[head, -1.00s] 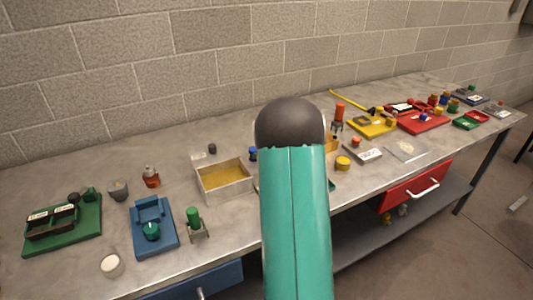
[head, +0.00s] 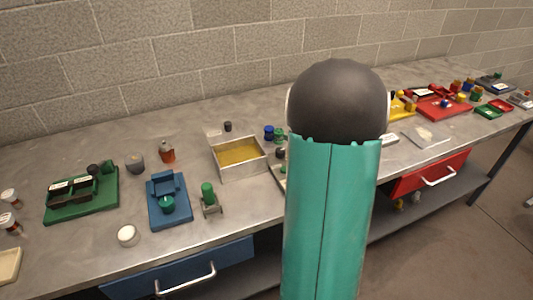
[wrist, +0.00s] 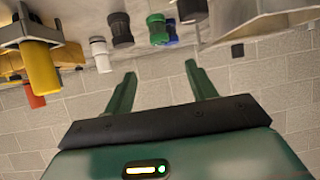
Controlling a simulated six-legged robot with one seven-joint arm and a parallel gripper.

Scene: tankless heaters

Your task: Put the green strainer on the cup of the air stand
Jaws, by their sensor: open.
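A green cylinder (head: 208,194) stands on small grey legs at the bench's front, right of a blue stand (head: 170,216) that carries a round green piece (head: 167,204). Another small green cylinder (head: 279,135) stands beside a blue one behind the metal tray. I cannot tell which green piece is the strainer, nor surely which stand is the air stand. My gripper (wrist: 160,76) is open and empty in the wrist view, its two green fingers apart. A green cylinder (wrist: 157,29) shows beyond the fingertips there, apart from them. My arm hides the gripper in the head view.
An open metal tray (head: 239,158) with a yellow floor is mid-bench. A green board (head: 100,205), grey cup (head: 135,163), red-brown bottle (head: 167,152) and white round piece (head: 127,236) are left. Red boards (head: 445,108) are right.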

